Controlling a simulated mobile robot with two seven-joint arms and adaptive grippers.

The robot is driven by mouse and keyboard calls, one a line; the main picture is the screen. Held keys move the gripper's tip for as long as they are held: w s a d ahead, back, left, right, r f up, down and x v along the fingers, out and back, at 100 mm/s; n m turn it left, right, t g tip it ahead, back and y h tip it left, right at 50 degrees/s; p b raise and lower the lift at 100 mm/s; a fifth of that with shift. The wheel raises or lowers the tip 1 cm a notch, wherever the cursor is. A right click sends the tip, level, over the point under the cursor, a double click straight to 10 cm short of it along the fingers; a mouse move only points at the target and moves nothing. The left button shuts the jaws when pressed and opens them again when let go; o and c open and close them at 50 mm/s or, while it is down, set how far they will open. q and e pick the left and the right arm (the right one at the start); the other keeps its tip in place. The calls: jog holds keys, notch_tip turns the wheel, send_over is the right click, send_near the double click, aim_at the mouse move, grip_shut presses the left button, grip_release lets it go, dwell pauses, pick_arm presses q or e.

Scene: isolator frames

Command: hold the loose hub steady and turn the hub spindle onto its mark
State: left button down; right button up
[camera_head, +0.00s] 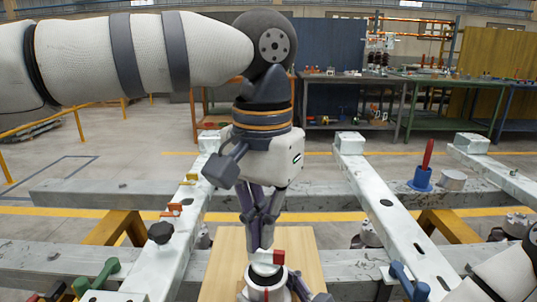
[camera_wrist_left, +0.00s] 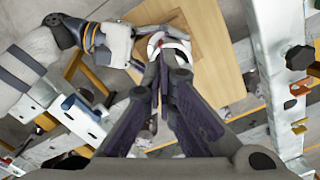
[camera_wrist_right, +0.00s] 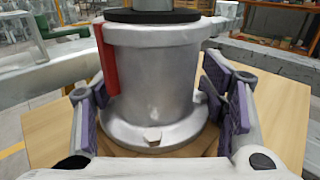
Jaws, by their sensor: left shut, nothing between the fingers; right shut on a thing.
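The hub (camera_wrist_right: 155,75) is a pale metal cylinder with a bolted flange, a red strip (camera_wrist_right: 108,60) down its side and a dark ring on top. It stands upright on a wooden board (camera_head: 225,270). The spindle (camera_head: 264,268) rises from the ring, with a small red block (camera_head: 279,257) at its top. My right gripper (camera_wrist_right: 155,88) is shut on the hub, one finger on each side low on its body. My left gripper (camera_head: 263,248) points down, shut and empty, at the spindle top; I cannot tell if it touches. The left wrist view shows its closed fingertips (camera_wrist_left: 164,58).
Pale frame beams (camera_head: 385,205) run on both sides of the board. Green handles (camera_head: 98,277) are at lower left, a blue handle (camera_head: 409,281) at lower right. Workbenches stand far back.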

aim_at(263, 263)
pick_arm(q)
notch_tip(263, 263, down, 6)
dwell(0.4)
jog(key=shift+w, duration=0.6)
dwell(0.6)
jog(key=shift+a, duration=0.35)
dwell(0.3)
